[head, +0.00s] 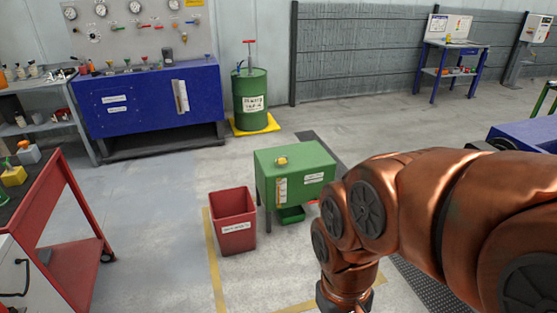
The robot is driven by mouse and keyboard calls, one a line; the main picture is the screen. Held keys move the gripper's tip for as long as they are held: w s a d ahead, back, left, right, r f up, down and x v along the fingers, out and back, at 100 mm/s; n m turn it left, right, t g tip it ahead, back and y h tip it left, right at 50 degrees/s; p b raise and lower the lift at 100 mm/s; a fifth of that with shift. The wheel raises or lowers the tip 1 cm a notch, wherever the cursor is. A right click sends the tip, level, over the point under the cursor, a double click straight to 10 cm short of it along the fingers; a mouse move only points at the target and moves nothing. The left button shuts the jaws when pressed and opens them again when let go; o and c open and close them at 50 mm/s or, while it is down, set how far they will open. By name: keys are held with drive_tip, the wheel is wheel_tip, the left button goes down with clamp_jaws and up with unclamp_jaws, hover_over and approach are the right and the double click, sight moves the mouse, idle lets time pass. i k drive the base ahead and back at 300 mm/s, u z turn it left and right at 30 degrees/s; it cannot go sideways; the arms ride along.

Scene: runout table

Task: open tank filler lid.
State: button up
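A green tank (313,169) on legs stands near the middle of the floor. A small yellow filler lid (281,161) sits on its top face, and it looks closed, though it is small at this distance. A pale upright gauge strip and a white label are on the tank's front. My copper arm comes in from the right, in front of the tank's right side. Its wrist drops to the bottom edge, below and right of the tank. My gripper's fingers are out of the picture.
A red bin (233,222) stands left of the tank, and a green tray (291,214) is beneath it. A red cart (60,235) is at the left. A blue cabinet (150,100) and green drum (251,100) stand behind. Floor between cart and bin is clear.

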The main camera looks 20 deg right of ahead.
sight(281, 160)
drive_tip(key=u, duration=0.3)
drive_tip(key=i, duration=2.6)
drive_tip(key=z, duration=0.25)
